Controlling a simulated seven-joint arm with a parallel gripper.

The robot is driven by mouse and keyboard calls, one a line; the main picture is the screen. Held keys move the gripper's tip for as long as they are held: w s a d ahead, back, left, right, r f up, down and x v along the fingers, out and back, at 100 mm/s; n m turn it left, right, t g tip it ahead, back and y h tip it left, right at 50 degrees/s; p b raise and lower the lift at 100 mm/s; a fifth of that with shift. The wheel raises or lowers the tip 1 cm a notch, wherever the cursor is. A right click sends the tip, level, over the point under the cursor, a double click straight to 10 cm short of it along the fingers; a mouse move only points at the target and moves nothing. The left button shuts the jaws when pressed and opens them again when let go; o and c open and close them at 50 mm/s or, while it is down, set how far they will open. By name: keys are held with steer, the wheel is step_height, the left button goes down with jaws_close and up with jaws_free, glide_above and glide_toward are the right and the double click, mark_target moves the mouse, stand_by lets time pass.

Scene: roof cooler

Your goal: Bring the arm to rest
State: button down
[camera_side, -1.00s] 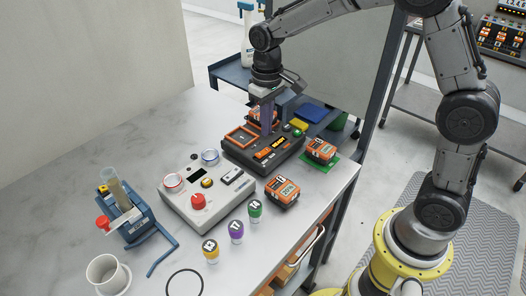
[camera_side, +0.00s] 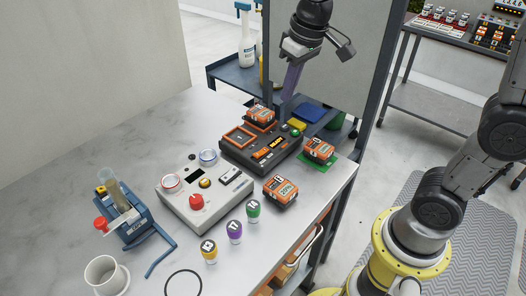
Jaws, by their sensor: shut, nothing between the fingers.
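My gripper (camera_side: 289,96) hangs at the upper middle, above and behind the dark charger (camera_side: 262,158). Its purple fingers are shut, point down and hold nothing. They are clear of everything on the table. An orange battery (camera_side: 260,116) sits at the back of the charger. A second orange battery (camera_side: 319,150) sits on a green pad to the right. A third orange battery (camera_side: 281,192) lies on the table in front of the charger.
A grey control box (camera_side: 207,190) with a red knob stands left of the charger. Colored-cap jars (camera_side: 235,231), a blue tube stand (camera_side: 126,215) and a white cup (camera_side: 104,274) are nearer the front. The marble table (camera_side: 60,210) is bare at left.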

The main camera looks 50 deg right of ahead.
steer(key=s+r+t, duration=0.2)
steer(key=s+r, duration=0.1)
steer(key=s, duration=0.7)
steer(key=s+d+f, duration=0.1)
steer(key=s+f, duration=0.4)
steer(key=s, duration=0.3)
steer(key=shift+s+t, duration=0.3)
steer(key=shift+t, duration=0.1)
